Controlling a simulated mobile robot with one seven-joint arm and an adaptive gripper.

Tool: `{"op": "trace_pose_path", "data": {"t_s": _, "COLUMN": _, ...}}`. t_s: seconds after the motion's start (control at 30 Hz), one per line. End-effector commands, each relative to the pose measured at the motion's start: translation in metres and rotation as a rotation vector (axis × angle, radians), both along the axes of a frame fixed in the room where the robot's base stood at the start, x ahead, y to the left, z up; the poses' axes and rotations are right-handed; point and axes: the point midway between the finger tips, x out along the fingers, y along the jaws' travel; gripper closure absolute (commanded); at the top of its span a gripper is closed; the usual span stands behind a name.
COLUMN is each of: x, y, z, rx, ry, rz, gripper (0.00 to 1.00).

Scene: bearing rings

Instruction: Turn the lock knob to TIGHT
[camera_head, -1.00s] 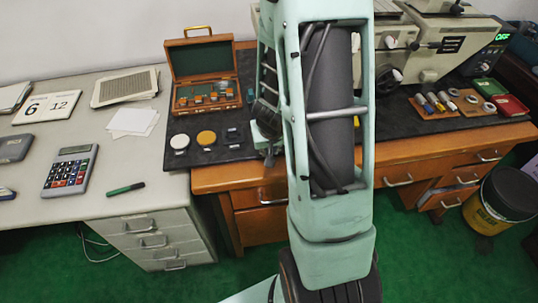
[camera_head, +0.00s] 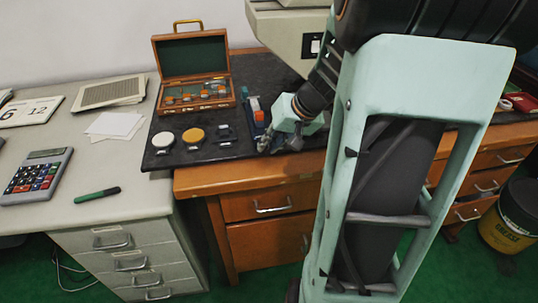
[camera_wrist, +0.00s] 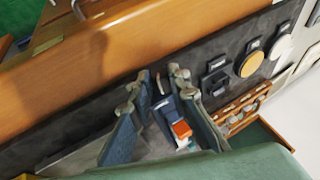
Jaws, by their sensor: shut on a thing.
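My gripper (camera_head: 278,143) is low over the front of the dark mat, just right of a blue holder (camera_head: 254,112). In the wrist view its two fingers (camera_wrist: 158,82) stand with a narrow gap between them. A small dark part shows in this gap, but I cannot make out its shape or what it is. An orange and white piece (camera_wrist: 181,131) shows behind the fingers. I cannot pick out the lock knob or any TIGHT mark.
An open wooden case (camera_head: 193,97) stands on the dark mat (camera_head: 240,147). A white disc (camera_head: 163,140), a yellow disc (camera_head: 193,136) and small black pieces (camera_head: 226,134) lie in front of it. The grey desk at left holds a calculator (camera_head: 37,174) and a green pen (camera_head: 97,195).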

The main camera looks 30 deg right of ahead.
Motion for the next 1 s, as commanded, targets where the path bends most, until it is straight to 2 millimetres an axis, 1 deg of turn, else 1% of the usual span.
{"op": "trace_pose_path", "data": {"t_s": 0.03, "x": -0.0005, "y": -0.0017, "z": -0.0056, "rx": 0.014, "ry": -0.004, "rz": -0.002, "gripper": 1.00}}
{"op": "trace_pose_path", "data": {"t_s": 0.43, "x": -0.0010, "y": -0.0023, "z": -0.0029, "rx": 0.090, "ry": -0.024, "rz": -0.001, "gripper": 1.00}}
{"op": "trace_pose_path", "data": {"t_s": 0.93, "x": -0.0010, "y": -0.0020, "z": -0.0015, "rx": 0.098, "ry": -0.026, "rz": 0.000, "gripper": 1.00}}
{"op": "trace_pose_path", "data": {"t_s": 0.97, "x": -0.0010, "y": -0.0020, "z": -0.0015, "rx": 0.098, "ry": -0.026, "rz": 0.000, "gripper": 0.81}}
{"op": "trace_pose_path", "data": {"t_s": 1.0, "x": -0.0010, "y": -0.0020, "z": -0.0015, "rx": 0.098, "ry": -0.026, "rz": 0.000, "gripper": 0.77}}
